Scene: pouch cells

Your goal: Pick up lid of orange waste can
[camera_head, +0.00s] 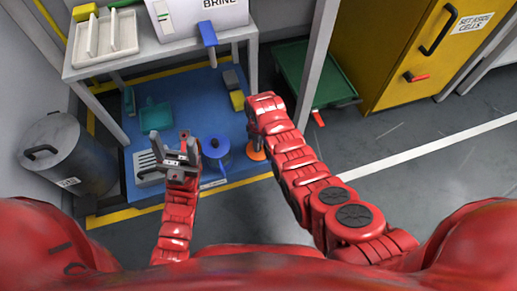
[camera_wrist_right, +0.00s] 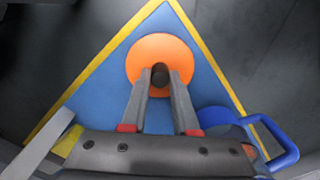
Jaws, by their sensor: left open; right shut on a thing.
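The orange lid (camera_wrist_right: 160,48) is a round disc with a dark knob (camera_wrist_right: 159,74) at its centre in the right wrist view. My right gripper (camera_wrist_right: 160,82) is shut on the knob, one finger on each side. In the head view the orange lid (camera_head: 257,154) shows only partly below my right gripper (camera_head: 256,141), as my right arm covers much of it. I cannot tell whether a can is under the lid or whether the lid is raised. My left gripper (camera_head: 180,152) is open and empty, over the blue mat.
The blue mat (camera_head: 190,95) has a yellow border. A blue can (camera_head: 216,150) stands between my grippers; a blue handle (camera_wrist_right: 275,135) shows in the wrist view. A dark waste bin (camera_head: 70,155), a bench (camera_head: 150,50), a green cart (camera_head: 310,80) and a yellow cabinet (camera_head: 390,50) stand around.

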